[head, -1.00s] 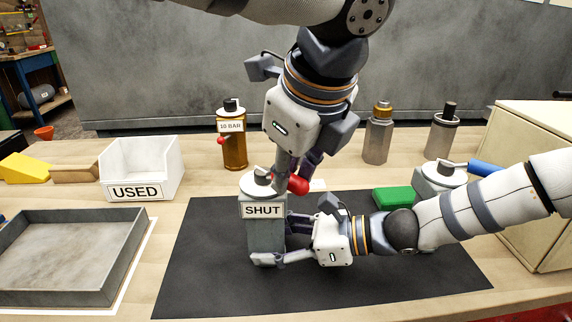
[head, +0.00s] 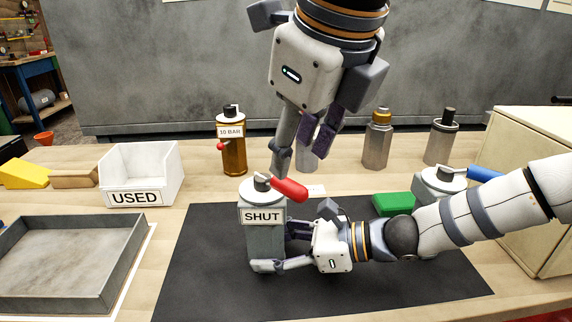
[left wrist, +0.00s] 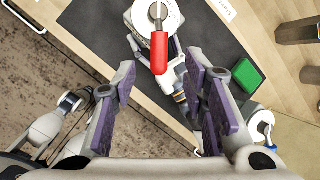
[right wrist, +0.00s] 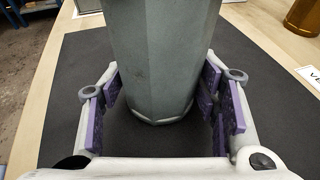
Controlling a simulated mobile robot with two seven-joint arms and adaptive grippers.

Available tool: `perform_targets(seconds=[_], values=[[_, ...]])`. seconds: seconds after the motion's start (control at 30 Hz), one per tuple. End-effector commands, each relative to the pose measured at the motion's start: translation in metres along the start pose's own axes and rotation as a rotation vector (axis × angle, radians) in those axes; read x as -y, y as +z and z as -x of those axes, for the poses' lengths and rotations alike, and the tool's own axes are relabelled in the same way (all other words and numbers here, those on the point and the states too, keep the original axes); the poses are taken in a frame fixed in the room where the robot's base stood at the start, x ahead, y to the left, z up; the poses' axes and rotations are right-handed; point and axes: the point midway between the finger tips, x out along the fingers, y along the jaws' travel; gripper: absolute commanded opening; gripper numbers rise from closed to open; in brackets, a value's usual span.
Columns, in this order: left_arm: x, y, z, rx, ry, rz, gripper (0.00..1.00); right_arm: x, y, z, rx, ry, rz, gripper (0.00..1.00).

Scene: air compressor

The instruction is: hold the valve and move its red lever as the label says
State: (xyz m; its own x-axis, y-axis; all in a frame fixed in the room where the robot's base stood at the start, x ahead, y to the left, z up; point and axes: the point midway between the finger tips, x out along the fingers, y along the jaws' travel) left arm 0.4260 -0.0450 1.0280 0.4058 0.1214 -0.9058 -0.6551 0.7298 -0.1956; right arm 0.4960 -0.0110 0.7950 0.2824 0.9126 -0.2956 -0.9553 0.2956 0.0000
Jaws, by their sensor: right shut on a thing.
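The valve (head: 265,238) is a grey upright body with a round white top and a label reading SHUT (head: 262,216). It stands on the black mat. Its red lever (head: 289,190) points right and slightly toward the front in the head view; it also shows in the left wrist view (left wrist: 159,53). My right gripper (head: 282,246) is shut around the lower valve body, which fills the space between its fingers in the right wrist view (right wrist: 160,60). My left gripper (head: 300,160) is open and empty above the lever, apart from it.
A 10 BAR bottle (head: 234,150) and metal bottles (head: 377,140) stand behind the mat (head: 200,285). A blue-handled valve (head: 481,172) and green block (head: 394,203) are right. A USED bin (head: 150,165) and grey tray (head: 70,255) are left.

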Motion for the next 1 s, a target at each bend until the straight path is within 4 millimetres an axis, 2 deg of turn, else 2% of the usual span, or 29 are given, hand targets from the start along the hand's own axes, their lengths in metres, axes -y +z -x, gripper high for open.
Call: perform_targets(seconds=[0.1, 0.23, 0.37, 0.67, 0.7, 0.77, 1.0], values=[[0.001, 0.0, 0.029, 0.001, -0.002, 0.001, 0.4, 0.0, -0.001, 0.0, -0.001, 0.001, -0.001, 0.34], [0.001, 0.0, 0.048, 0.001, 0.0, 0.0, 0.4, 0.0, 0.0, 0.0, -0.001, 0.001, -0.001, 0.34], [0.0, 0.0, 0.055, 0.0, 0.002, -0.001, 0.4, 0.0, 0.0, 0.0, -0.001, 0.0, -0.001, 0.34], [0.0, 0.0, 0.054, 0.0, 0.002, -0.001, 0.4, 0.0, 0.0, 0.0, 0.0, 0.0, -0.001, 0.34], [0.0, 0.0, 0.054, 0.0, 0.002, -0.001, 0.4, 0.0, 0.0, 0.0, -0.001, 0.0, -0.001, 0.65], [0.0, 0.0, 0.054, 0.0, 0.002, 0.0, 0.4, 0.0, 0.0, 0.0, 0.0, 0.0, -0.001, 0.79], [0.0, 0.0, 0.054, 0.0, 0.002, 0.0, 0.4, 0.0, 0.0, 0.0, 0.0, 0.0, 0.0, 0.79]])
